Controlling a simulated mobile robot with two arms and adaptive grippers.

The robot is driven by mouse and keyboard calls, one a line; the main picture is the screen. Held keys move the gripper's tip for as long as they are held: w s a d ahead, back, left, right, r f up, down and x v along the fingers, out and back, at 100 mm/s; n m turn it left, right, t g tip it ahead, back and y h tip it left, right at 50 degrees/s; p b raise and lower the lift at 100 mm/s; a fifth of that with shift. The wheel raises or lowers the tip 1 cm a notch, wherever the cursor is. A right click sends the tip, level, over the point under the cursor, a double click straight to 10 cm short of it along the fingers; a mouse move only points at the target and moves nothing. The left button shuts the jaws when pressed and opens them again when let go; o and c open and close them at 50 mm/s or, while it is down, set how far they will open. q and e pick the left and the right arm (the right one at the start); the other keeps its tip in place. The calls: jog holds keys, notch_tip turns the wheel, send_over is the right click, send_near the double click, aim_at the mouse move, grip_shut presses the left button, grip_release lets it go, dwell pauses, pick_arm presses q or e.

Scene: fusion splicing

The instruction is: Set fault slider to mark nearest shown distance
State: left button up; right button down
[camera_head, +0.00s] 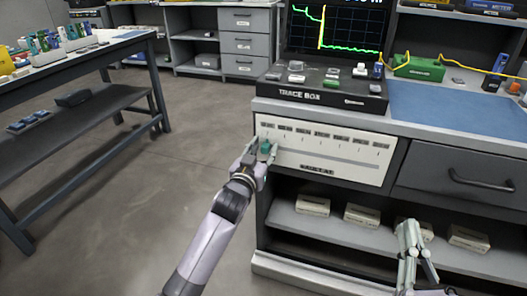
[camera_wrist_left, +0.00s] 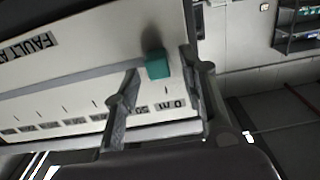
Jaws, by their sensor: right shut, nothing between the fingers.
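The white slider panel (camera_head: 330,150) on the bench front carries a row of marks and a long slot. Its green slider knob (camera_head: 266,147) is at the left end, near the "0 M" label (camera_wrist_left: 172,104). My left gripper (camera_head: 262,155) is at the knob. In the left wrist view the knob (camera_wrist_left: 158,65) lies between my spread fingers, close to the right one, with a gap to the left one. The monitor (camera_head: 335,28) shows a yellow-green trace; its distance text is cut off at the top. My right gripper (camera_head: 415,240) is shut and empty, low right.
The trace box (camera_head: 320,90) with buttons stands above the panel. A drawer (camera_head: 460,178) is right of the panel. White boxes (camera_head: 362,215) lie on the shelf below, near my right gripper. The floor to the left is clear up to a side table (camera_head: 75,65).

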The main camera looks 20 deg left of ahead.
pick_arm(q)
jog(key=shift+w, duration=0.1)
jog(key=shift+c, duration=0.3)
grip_shut()
dwell(0.6)
